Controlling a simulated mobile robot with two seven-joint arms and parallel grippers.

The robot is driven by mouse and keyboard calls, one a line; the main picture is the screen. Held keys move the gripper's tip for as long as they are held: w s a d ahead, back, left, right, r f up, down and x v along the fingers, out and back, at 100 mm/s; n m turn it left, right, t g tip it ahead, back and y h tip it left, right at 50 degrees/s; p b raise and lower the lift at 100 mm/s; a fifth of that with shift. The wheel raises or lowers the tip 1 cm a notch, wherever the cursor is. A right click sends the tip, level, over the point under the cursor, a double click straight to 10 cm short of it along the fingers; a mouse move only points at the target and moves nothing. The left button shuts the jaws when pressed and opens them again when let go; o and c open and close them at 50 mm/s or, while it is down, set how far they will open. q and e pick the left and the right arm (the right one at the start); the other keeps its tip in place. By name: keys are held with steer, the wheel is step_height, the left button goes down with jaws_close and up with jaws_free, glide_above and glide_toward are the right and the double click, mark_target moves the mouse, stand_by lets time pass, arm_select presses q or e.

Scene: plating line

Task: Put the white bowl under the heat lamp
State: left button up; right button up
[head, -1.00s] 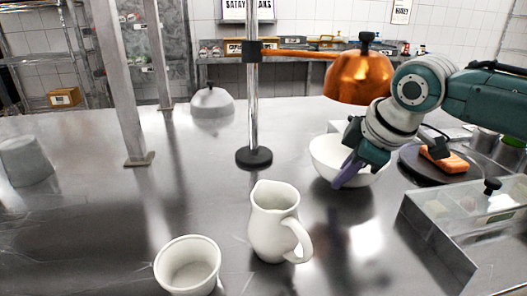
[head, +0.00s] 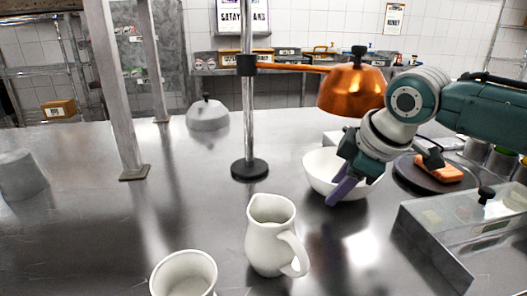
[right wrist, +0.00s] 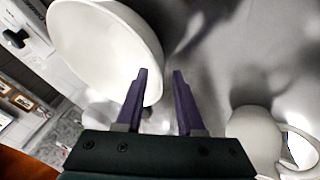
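The white bowl (head: 318,172) stands upright on the steel counter, partly hidden by my right gripper. The heat lamp's copper shade (head: 350,92) hangs above it in the picture, on an arm from a chrome pole; I cannot tell whether it is straight overhead. My right gripper (head: 340,190) points down at the bowl's near side. In the right wrist view its two purple fingers (right wrist: 160,75) are apart, and the bowl (right wrist: 100,45) lies at upper left. Its rim overlaps the left finger and reaches into the gap; contact is unclear. My left gripper is not in view.
A white pitcher (head: 268,240) stands in front of the lamp's round base (head: 249,169). A white cup (head: 184,275) is at the front edge. A dark plate (head: 405,178) with an orange piece and a clear-lidded bin (head: 450,225) are on the right. The left counter is mostly clear.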

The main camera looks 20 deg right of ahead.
steer(key=p+v, duration=0.2)
steer(key=v, duration=0.9)
steer(key=s+a+f, duration=0.2)
steer(key=s+a, duration=0.2)
steer(key=s+a+f+m+y, duration=0.1)
steer(key=s+a+f, duration=0.2)
steer(key=s+a, duration=0.1)
steer(key=s+a+f+m+g, duration=0.1)
steer(key=s+a+f, duration=0.2)
steer(key=s+a, duration=0.1)
steer(key=s+m+g, duration=0.1)
steer(key=s+m, duration=0.4)
steer(key=s, duration=0.4)
steer(key=shift+s+d+f+h, duration=0.15)
steer(key=shift+f+h, duration=0.1)
steer(key=shift+h, duration=0.15)
